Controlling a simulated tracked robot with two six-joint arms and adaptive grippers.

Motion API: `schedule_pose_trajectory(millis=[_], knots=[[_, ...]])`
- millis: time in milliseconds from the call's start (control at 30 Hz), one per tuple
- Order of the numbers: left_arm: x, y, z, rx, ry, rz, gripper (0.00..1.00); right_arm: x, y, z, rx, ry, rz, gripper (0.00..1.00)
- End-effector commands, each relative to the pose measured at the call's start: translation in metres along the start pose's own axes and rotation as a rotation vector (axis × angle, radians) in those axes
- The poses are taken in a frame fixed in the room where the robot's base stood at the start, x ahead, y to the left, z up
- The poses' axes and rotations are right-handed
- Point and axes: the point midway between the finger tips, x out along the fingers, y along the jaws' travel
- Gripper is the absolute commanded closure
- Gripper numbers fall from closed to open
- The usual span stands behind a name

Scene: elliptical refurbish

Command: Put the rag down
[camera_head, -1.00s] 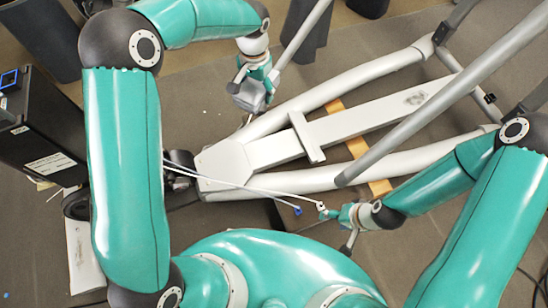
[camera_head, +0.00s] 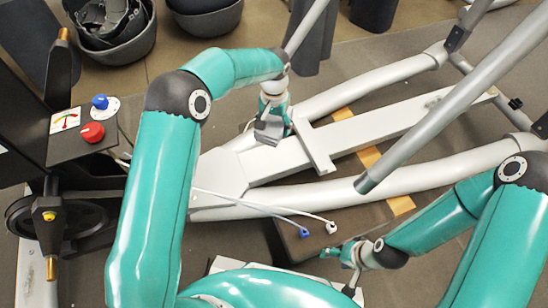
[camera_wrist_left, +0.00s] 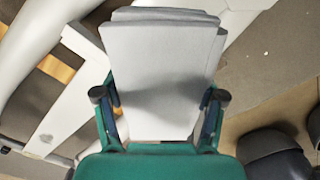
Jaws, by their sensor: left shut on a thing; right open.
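My left gripper (camera_head: 270,122) is shut on the folded grey rag (camera_head: 268,133). In the head view it is above the far silver tube, beside the pale centre beam (camera_head: 372,130) of the elliptical frame. In the left wrist view the rag (camera_wrist_left: 160,70) stands out flat between the two fingers, with grey floor and frame parts behind it. Whether the rag touches the frame I cannot tell. My right gripper (camera_head: 338,254) is open and empty near the bottom middle, just below the loose cable ends.
A white connector (camera_head: 331,227) and a blue connector (camera_head: 305,232) end two cables. A control box with a red knob (camera_head: 93,131) and blue knob (camera_head: 100,102) stands left. A dark bin (camera_head: 120,40) stands at the back. A slanting grey bar (camera_head: 440,110) crosses the right side.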

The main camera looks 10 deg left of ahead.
Motion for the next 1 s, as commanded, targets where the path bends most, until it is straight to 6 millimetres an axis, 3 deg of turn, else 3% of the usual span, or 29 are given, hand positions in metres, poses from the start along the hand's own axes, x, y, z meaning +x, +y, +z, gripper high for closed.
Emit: schedule_pose_trajectory(millis=[33,100,300,567,900,1000], knots=[[0.021,0.000,0.001,0.000,-0.005,0.000,0.74,0.010,0.004,0.000,0.000,0.000,0.000,0.37],[0.041,0.000,0.001,-0.001,-0.006,0.000,0.74,0.016,0.006,0.000,0.000,0.000,0.000,0.37],[0.084,0.000,0.001,0.000,-0.003,0.000,0.74,0.029,0.011,0.000,0.000,0.000,0.000,0.37],[0.102,0.000,0.000,0.000,-0.001,0.000,0.74,0.034,0.012,0.000,0.000,0.000,0.000,0.37],[0.152,0.001,0.000,0.001,-0.001,0.000,0.74,0.052,0.019,0.000,0.000,0.000,0.000,0.37],[0.156,0.001,0.000,0.001,0.001,0.000,0.74,0.053,0.019,0.000,0.000,0.000,0.000,0.37]])
